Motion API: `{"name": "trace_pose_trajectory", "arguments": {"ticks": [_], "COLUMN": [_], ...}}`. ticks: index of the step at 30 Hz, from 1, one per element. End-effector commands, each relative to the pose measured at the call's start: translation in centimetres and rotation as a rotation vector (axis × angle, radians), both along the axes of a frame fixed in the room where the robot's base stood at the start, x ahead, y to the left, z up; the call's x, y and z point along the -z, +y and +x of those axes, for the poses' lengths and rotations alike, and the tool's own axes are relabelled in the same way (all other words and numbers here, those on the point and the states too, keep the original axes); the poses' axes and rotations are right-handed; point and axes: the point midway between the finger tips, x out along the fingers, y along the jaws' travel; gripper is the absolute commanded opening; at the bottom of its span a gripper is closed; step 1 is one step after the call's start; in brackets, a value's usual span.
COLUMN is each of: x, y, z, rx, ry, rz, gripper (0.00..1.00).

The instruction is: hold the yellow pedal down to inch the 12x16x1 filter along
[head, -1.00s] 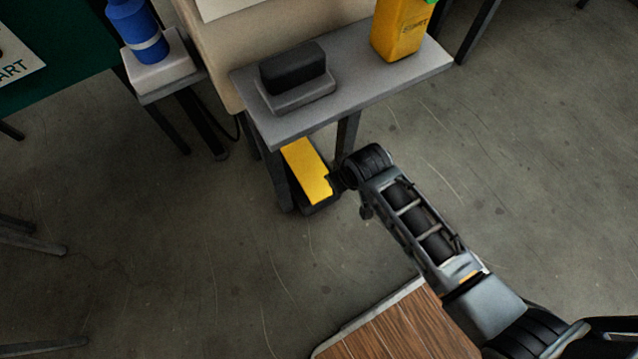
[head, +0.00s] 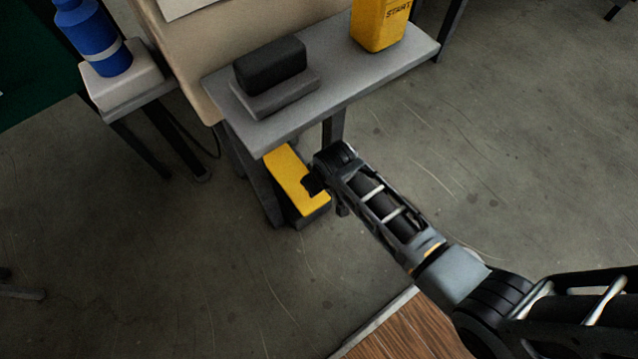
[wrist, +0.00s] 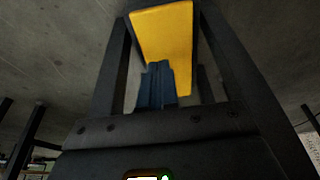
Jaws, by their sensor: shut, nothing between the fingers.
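The yellow pedal (head: 288,172) is a long yellow plate on a dark base, on the floor under a small grey stand. My gripper (head: 311,186) is at the pedal's right edge in the head view and covers a little of it. In the wrist view the shut, empty fingers (wrist: 158,70) stand in front of the yellow pedal plate (wrist: 163,30) and overlap its lower part. I cannot tell whether they touch it or whether it is pressed down. The 12x16x1 filter is not in view.
The grey stand top (head: 360,75) overhangs the pedal and carries a dark block (head: 270,64) and a yellow START box (head: 380,25). Its legs flank the pedal. A blue bottle (head: 95,40) stands on a white block at left. A wooden top (head: 415,335) is near me. Open floor lies around.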

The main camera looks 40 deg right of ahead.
Motion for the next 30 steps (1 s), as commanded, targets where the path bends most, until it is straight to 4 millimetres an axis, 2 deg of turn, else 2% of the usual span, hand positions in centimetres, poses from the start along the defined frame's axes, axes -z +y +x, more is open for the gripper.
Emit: {"name": "trace_pose_trajectory", "arguments": {"ticks": [1,3,8,13,19,30], "x": [1.6,3.0,5.9,8.2,9.4,9.4], "y": [0.0,0.0,0.0,0.0,0.0,0.0], "z": [0.3,0.7,1.6,1.6,1.6,1.6], "rx": [0.0,0.0,0.0,0.0,0.0,0.0], "ry": [0.001,0.001,0.0,0.0,0.0,-0.001], "rz": [0.0,0.0,0.0,0.0,0.0,0.0], "gripper": [0.0,0.0,0.0,0.0,0.0,0.0]}}
